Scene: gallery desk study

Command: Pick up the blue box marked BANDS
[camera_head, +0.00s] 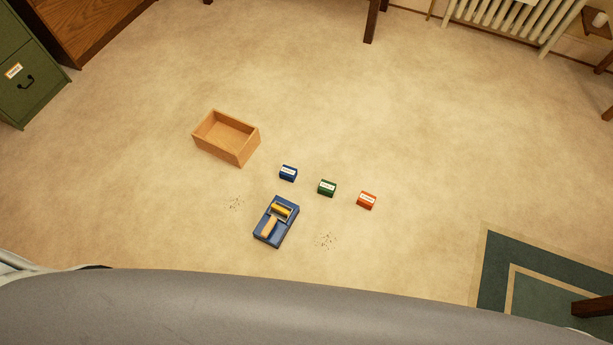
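A small blue box (288,173) with a white label lies on the beige floor near the middle of the head view. The label's lettering is too small to read. It is the leftmost of a row of three small boxes. A green box (327,188) and an orange-red box (366,200), both with white labels, lie to its right with gaps between them. Neither of my grippers shows in this view.
An open wooden box (241,158) stands left of the blue box. A blue tray (264,232) with a yellow item and a tan item lies below it. Dark specks flank the tray. A green cabinet (35,65), a radiator (515,18) and a rug (492,262) lie farther out.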

